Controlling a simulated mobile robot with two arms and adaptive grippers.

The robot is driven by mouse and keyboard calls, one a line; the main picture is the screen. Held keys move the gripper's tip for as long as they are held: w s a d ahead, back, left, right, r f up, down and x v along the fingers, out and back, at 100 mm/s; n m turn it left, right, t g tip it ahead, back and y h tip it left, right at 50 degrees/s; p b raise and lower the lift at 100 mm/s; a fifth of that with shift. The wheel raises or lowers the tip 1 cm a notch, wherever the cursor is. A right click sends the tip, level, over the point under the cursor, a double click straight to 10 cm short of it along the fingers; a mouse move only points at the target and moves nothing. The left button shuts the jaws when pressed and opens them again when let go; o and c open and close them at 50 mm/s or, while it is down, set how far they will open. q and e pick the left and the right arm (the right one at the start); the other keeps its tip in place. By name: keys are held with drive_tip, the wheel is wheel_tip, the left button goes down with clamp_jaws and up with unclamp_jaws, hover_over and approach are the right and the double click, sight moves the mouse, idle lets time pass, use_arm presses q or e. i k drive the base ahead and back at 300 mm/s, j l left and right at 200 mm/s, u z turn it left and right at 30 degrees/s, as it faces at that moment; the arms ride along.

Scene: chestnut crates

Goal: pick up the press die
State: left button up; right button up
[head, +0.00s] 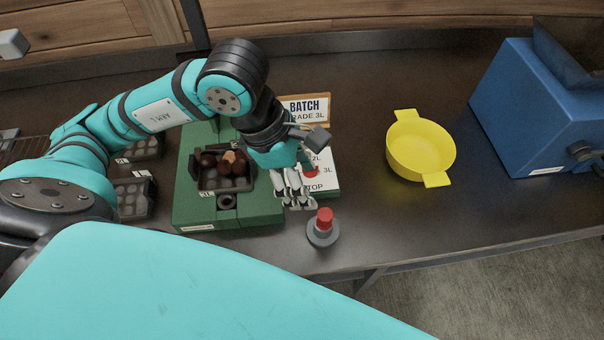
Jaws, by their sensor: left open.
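A short grey round piece with a red knob on top (323,228) stands upright near the table's front edge; it looks like the press die. My left gripper (297,202) is open, with its fingers pointing down, just behind and to the left of the red knob. Nothing shows between its fingers, and it appears apart from the piece. My right gripper is not in view.
A green block (188,212) holds a dark tray with several brown chestnuts. A yellow two-handled bowl (420,150) and a blue machine (530,125) stand right. The front right table is clear.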

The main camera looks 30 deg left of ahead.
sight(228, 171)
drive_tip(key=k, duration=1.5)
